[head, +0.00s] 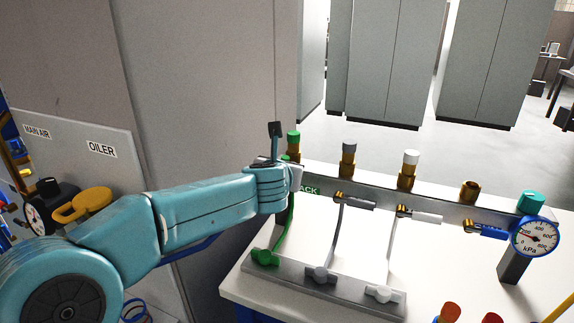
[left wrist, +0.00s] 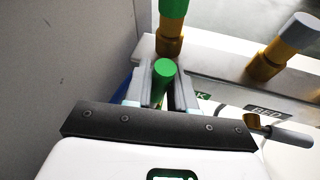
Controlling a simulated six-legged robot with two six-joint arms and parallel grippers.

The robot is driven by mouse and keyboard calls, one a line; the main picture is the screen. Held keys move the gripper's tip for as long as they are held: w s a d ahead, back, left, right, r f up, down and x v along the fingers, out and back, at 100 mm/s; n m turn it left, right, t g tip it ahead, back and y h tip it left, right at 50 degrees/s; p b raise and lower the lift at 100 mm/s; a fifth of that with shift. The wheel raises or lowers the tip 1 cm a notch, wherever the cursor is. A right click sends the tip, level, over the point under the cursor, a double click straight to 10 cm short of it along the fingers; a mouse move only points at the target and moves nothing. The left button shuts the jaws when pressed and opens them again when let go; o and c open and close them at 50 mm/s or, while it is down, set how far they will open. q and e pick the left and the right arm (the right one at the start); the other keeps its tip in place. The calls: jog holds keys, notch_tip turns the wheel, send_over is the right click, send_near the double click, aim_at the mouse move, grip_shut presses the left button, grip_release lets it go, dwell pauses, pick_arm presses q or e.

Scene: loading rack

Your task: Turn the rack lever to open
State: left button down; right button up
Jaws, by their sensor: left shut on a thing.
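The rack lever's green handle (left wrist: 163,68) shows between the fingers of my left gripper (left wrist: 162,88) in the left wrist view. The fingers are shut on it, one on each side. In the head view my left gripper (head: 292,177) is at the left end of the grey manifold bar (head: 377,203). It hides the lever there. A green label (head: 309,190) beside it shows the letters "ACK". The green-capped brass fitting (head: 293,145) stands just behind the gripper. My right gripper is not in view.
Along the bar are a dark-handled lever (head: 358,202), a white-handled lever (head: 422,216), a blue-handled lever (head: 490,232) and a pressure gauge (head: 536,237). Hoses run down to a lower grey block (head: 322,283) on the white bench. A tall grey cabinet (head: 215,90) stands close at left.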

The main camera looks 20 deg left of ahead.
pick_arm(q)
jog(key=shift+a, duration=0.1)
dwell(0.5)
jog(key=c, duration=1)
grip_release()
jog(key=shift+c, duration=0.2)
jog(key=v, duration=1.6)
jog(key=shift+s, duration=0.15)
